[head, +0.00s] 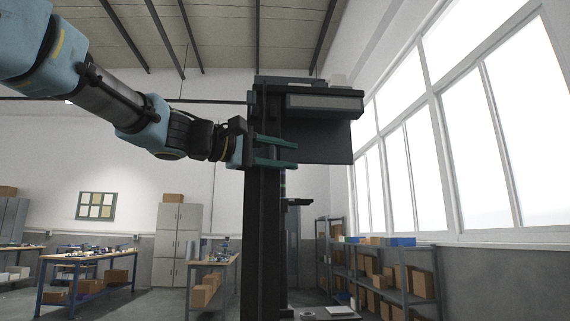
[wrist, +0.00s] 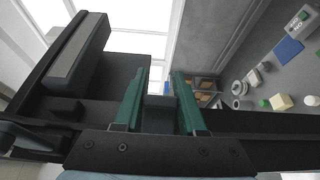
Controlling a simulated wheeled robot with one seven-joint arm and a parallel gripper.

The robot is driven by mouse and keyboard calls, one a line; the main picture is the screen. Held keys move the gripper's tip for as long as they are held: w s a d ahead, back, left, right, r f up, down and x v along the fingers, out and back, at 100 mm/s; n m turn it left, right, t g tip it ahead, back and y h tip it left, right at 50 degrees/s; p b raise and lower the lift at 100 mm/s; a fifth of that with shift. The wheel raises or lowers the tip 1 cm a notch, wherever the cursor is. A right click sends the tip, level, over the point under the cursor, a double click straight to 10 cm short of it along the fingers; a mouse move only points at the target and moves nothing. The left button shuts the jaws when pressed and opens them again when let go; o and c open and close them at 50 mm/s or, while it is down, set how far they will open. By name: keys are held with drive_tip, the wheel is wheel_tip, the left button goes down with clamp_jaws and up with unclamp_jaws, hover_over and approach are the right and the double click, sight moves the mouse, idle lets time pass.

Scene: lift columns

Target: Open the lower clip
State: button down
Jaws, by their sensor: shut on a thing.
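A dark column (head: 262,225) stands in the middle of the head view, with a black panel and a grey box (head: 325,102) at its top. My gripper (head: 293,154) reaches in from the left, its two green fingers one above the other across the column, level with the panel's lower part. In the wrist view my gripper (wrist: 161,90) has its fingers on either side of a small dark block, the lower clip (wrist: 160,113), and is shut on it. Another small dark block (wrist: 66,110) lies further left there. The clip is hidden in the head view.
Shelves with cardboard boxes (head: 395,285) stand at the right below large windows. Workbenches (head: 85,262) and a grey cabinet (head: 178,243) are at the back left. A grey surface with small items (wrist: 270,80) shows at the right of the wrist view.

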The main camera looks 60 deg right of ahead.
sight(274, 147)
drive_tip(key=a+m+g+y+p, duration=0.1)
drive_tip(key=m+g+y, duration=0.1)
drive_tip(key=a+m+g+y+p, duration=0.1)
drive_tip(key=a+m+g+y, duration=0.1)
drive_tip(key=m+g+y, duration=0.1)
drive_tip(key=a+m+g+y+p, duration=0.1)
drive_tip(key=m+g+y, duration=0.1)
drive_tip(key=y, duration=0.1)
drive_tip(key=shift+a+r+g, duration=0.2)
drive_tip(key=shift+g, duration=0.1)
drive_tip(key=a+m+y+p, duration=0.1)
drive_tip(key=m+y+p, duration=0.1)
drive_tip(key=y, duration=0.1)
drive_tip(key=a+m+g+y+p, duration=0.1)
drive_tip(key=m+y+p, duration=0.1)
drive_tip(key=y+p, duration=0.1)
drive_tip(key=w+a+m+y+p, duration=0.1)
drive_tip(key=y+p, duration=0.1)
drive_tip(key=p, duration=0.1)
drive_tip(key=shift+w+f+m+g+y, duration=0.1)
drive_tip(key=shift+f+m+g+y, duration=0.1)
drive_tip(key=shift+m+g+y, duration=0.15)
drive_tip(key=shift+a, duration=0.1)
drive_tip(key=shift+c, duration=2.4)
unclamp_jaws()
